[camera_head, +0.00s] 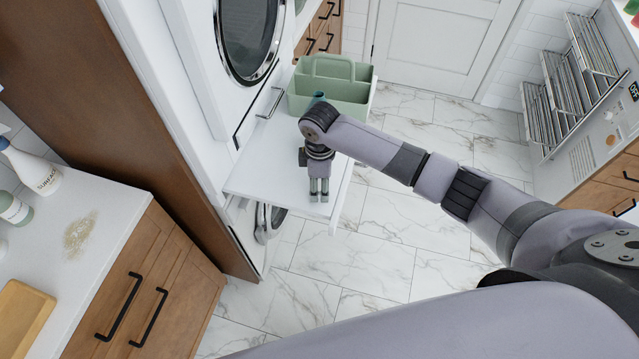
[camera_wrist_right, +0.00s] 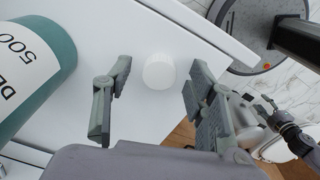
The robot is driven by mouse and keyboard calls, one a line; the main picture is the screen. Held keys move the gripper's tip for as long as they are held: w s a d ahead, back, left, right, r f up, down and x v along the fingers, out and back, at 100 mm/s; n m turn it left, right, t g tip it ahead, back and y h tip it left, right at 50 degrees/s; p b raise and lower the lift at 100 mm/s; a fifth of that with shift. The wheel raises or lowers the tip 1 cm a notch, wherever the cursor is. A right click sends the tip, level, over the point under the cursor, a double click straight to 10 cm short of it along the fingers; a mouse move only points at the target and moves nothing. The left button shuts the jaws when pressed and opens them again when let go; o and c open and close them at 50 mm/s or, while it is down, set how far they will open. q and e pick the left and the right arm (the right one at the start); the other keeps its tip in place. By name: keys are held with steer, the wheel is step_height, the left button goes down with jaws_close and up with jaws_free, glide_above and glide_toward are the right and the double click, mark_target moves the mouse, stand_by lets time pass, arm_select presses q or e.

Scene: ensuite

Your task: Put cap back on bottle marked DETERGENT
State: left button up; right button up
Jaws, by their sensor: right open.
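A teal bottle with a white label reading "DE" and "500" (camera_wrist_right: 30,65) is at the left of the right wrist view; the rest of its label is cut off. In the head view only a bit of teal (camera_head: 318,97) shows behind my arm. A small round white cap (camera_wrist_right: 158,72) lies on the white pull-out shelf (camera_head: 250,185). My right gripper (camera_head: 319,190) points down over the shelf, open, with the cap between its two fingers in the wrist view and no visible contact. The head view does not show the cap.
A green caddy (camera_head: 335,80) stands at the shelf's back end. Washing machines are beside the shelf. A counter (camera_head: 110,215) at left holds a SURFACE bottle (camera_head: 33,170), another bottle and a wooden board (camera_head: 22,318). The marble floor (camera_head: 370,265) right of the shelf is clear.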

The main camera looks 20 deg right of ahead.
stand_by(0.3)
steer(key=c, duration=0.8)
step_height(320, 180, up, 15)
steer(key=b, duration=0.3)
step_height(320, 180, up, 5)
glide_above(320, 186)
steer(key=shift+p, duration=0.35)
